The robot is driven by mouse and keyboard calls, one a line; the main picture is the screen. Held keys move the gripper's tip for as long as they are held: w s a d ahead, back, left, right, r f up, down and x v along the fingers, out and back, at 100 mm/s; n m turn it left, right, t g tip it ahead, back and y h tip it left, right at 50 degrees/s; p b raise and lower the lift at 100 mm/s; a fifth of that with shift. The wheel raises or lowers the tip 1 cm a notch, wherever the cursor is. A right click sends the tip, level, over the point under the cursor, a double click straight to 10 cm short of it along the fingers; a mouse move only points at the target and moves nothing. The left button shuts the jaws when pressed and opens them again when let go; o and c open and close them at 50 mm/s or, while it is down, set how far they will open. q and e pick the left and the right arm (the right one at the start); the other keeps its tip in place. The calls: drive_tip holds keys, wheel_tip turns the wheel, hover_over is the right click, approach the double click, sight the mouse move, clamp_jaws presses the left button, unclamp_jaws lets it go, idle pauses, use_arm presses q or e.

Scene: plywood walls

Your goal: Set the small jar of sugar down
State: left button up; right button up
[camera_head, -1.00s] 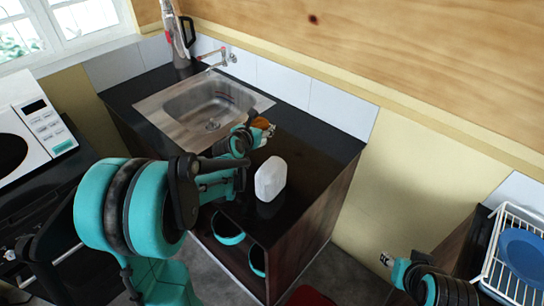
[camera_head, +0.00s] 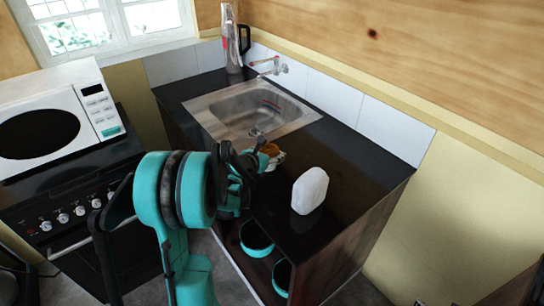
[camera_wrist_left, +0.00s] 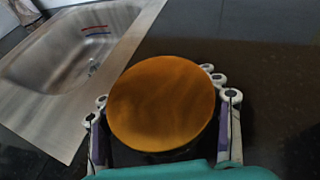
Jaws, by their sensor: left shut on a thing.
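The small jar of sugar shows in the left wrist view as a round orange-brown lid (camera_wrist_left: 162,102) between the fingers. In the head view its orange top (camera_head: 269,149) shows at the counter, just right of the sink's front corner. My left gripper (camera_head: 271,160) is shut on the jar; in the wrist view its fingers (camera_wrist_left: 163,112) lie on both sides of it. The jar's body is hidden under the lid, so I cannot tell whether its base touches the counter. Of my right gripper only a tiny tip (camera_head: 420,303) seems to show at the bottom edge.
The black counter (camera_head: 345,160) is clear behind and right of the jar. A white rounded container (camera_head: 310,190) stands near the front edge. The steel sink (camera_head: 245,108) is behind left. A kettle and bottle (camera_head: 236,45) stand at the back; a microwave (camera_head: 60,118) is at left.

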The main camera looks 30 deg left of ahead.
use_arm(q)
drive_tip(key=shift+f, duration=0.2)
drive_tip(key=shift+f, duration=0.1)
drive_tip(key=o, duration=0.9)
drive_tip(key=shift+f, duration=0.15)
drive_tip(key=o, duration=0.6)
